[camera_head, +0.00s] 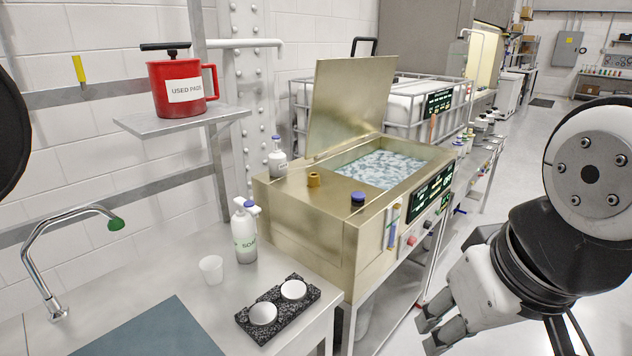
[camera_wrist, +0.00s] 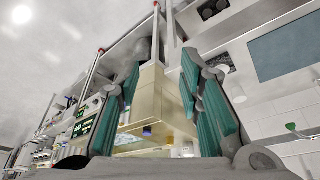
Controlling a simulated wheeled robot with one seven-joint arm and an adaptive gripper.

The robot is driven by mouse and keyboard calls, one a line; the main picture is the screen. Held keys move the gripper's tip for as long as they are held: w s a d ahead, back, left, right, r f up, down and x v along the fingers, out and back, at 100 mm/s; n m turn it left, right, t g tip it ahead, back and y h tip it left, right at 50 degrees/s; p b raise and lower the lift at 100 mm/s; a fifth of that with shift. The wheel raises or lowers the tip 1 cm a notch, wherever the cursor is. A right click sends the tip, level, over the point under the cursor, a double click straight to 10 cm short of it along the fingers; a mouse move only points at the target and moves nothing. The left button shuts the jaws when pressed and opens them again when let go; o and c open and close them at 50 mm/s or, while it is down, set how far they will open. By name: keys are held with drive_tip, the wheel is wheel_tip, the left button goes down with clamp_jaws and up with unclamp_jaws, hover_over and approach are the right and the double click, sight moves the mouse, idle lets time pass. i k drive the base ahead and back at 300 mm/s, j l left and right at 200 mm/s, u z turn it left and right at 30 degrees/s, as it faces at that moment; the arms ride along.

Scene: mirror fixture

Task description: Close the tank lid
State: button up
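The tank (camera_head: 305,228) is a brass-coloured box on a metal stand in the middle of the head view. Its lid (camera_head: 345,98) stands up open, leaning slightly back from the hinge along the rear edge. The opening shows a pale blue-white rippled bath (camera_head: 382,168). My gripper (camera_head: 430,333) is low at the right of the head view, in front of the tank and apart from it and the lid. In the wrist view my gripper (camera_wrist: 160,65) has its two teal-padded fingers spread with nothing held. The tank (camera_wrist: 155,95) shows between and beyond them.
A soap bottle (camera_head: 244,238), cup (camera_head: 211,269) and black tray (camera_head: 278,310) are on the left counter. A red can (camera_head: 180,88) sits on a shelf.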

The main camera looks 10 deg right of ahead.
sight(350, 97)
drive_tip(key=l+z, duration=0.1)
drive_tip(key=l, duration=0.15)
drive_tip(key=i+l+z, duration=0.1)
drive_tip(key=i+l, duration=0.45)
drive_tip(key=i+l+u, duration=0.15)
drive_tip(key=i+l, duration=0.35)
drive_tip(key=l, duration=0.2)
